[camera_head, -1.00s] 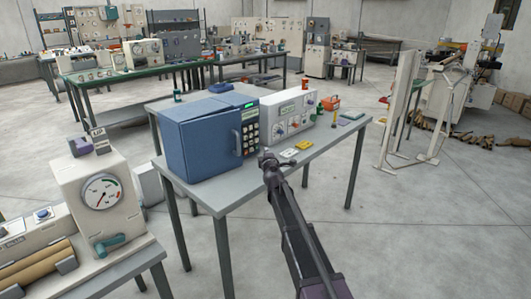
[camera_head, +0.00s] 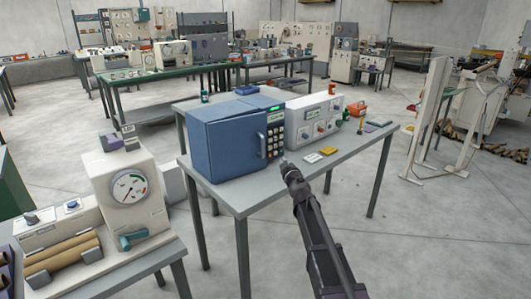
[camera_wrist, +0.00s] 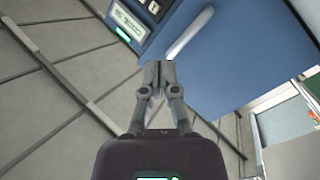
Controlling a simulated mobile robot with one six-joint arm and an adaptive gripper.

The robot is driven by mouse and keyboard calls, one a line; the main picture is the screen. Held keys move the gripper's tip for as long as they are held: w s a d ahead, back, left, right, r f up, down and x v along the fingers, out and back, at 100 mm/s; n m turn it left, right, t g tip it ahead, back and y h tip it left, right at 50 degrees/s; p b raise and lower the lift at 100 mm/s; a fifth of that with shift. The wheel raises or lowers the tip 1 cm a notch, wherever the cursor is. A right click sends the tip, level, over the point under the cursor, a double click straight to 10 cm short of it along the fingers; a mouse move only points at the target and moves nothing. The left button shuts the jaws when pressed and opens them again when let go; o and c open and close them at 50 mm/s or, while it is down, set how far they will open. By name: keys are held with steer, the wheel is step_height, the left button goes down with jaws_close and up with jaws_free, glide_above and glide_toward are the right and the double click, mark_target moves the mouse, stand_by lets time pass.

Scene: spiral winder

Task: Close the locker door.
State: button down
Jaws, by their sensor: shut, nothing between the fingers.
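The locker is a blue box (camera_head: 222,108) on the grey table. Its blue door (camera_head: 225,150) faces the front and looks shut or nearly shut; I cannot tell whether a small gap is left. A pale upright handle (camera_head: 262,146) is at the door's right edge, beside a keypad panel (camera_head: 276,140) with a green display. My gripper (camera_head: 284,163) is shut and empty, in front of the keypad's lower part. In the wrist view my fingertips (camera_wrist: 158,66) are together just short of the handle (camera_wrist: 188,34), seemingly apart from it, with the blue door (camera_wrist: 235,60) to the right.
A white instrument box (camera_head: 315,120) stands right of the locker. A yellow item (camera_head: 328,150) and a white card (camera_head: 313,158) lie on the grey table (camera_head: 245,200) near my gripper. A gauge machine (camera_head: 130,190) stands at left. Floor in front is open.

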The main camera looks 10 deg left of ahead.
mark_target(263, 146)
steer(key=s+m, duration=0.1)
steer(key=m, duration=0.1)
steer(key=s+a+m+y, duration=0.1)
steer(key=m, duration=0.1)
steer(key=s+m+g+y, duration=0.1)
steer(key=s+m, duration=0.1)
steer(key=shift+s+a+f, duration=0.1)
steer(key=shift+a, duration=0.25)
steer(key=x, duration=1.4)
stand_by(0.3)
steer(key=shift+x, duration=2.15)
steer(key=shift+d, duration=0.1)
